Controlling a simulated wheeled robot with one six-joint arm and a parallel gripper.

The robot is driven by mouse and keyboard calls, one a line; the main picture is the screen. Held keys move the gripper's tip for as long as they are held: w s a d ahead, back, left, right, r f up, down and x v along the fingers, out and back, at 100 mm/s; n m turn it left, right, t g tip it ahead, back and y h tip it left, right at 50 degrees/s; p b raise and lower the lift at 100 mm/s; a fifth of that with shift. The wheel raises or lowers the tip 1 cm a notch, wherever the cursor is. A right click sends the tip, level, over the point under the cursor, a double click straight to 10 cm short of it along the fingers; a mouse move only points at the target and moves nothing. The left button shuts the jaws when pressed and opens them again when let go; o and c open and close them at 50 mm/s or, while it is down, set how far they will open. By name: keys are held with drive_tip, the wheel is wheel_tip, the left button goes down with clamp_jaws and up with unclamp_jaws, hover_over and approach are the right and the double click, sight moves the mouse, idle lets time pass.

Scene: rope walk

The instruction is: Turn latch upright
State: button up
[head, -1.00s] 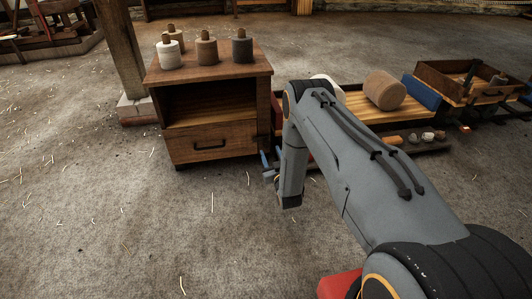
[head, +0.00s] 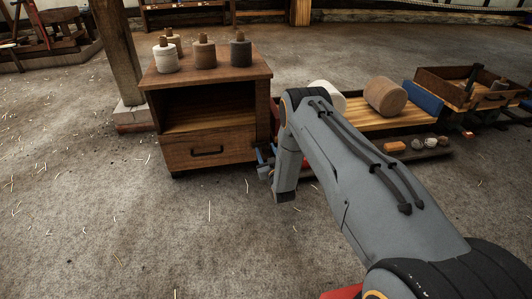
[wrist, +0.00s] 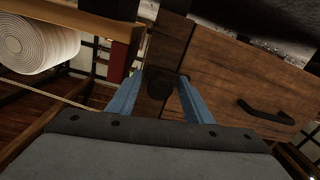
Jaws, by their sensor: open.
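A wooden cabinet (head: 205,120) stands with an open shelf above a drawer with a dark handle (head: 207,151). My gripper (head: 260,156) is low at the cabinet's front right corner, its blue fingers partly hidden by my arm. In the wrist view my gripper (wrist: 167,76) is open, its two fingers on either side of a small dark rounded piece (wrist: 160,86). This piece may be the latch; its shape and tilt are too dark to tell. Whether the fingers touch it cannot be told. The drawer handle (wrist: 265,112) lies to its right in that view.
Several spools (head: 204,52) stand on the cabinet top. A low bench (head: 362,118) with large rolls (head: 385,96) stands to the right, behind my arm. A wooden crate (head: 458,88) is at the far right. The floor at the front left is clear.

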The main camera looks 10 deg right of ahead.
drive_tip(key=c, duration=1.1)
drive_tip(key=shift+o, duration=0.2)
drive_tip(key=shift+n, duration=0.3)
drive_tip(key=n+p, duration=0.2)
drive_tip(key=n, duration=0.1)
drive_tip(key=shift+s+n, duration=0.1)
drive_tip(key=shift+n, duration=0.2)
drive_tip(key=n+p, duration=0.2)
drive_tip(key=n, duration=0.2)
drive_tip(key=shift+n, duration=0.3)
drive_tip(key=n+p, duration=0.1)
drive_tip(key=n, duration=0.3)
drive_tip(key=shift+g+h, duration=0.3)
drive_tip(key=shift+n+p, duration=0.5)
drive_tip(key=shift+n, duration=1.8)
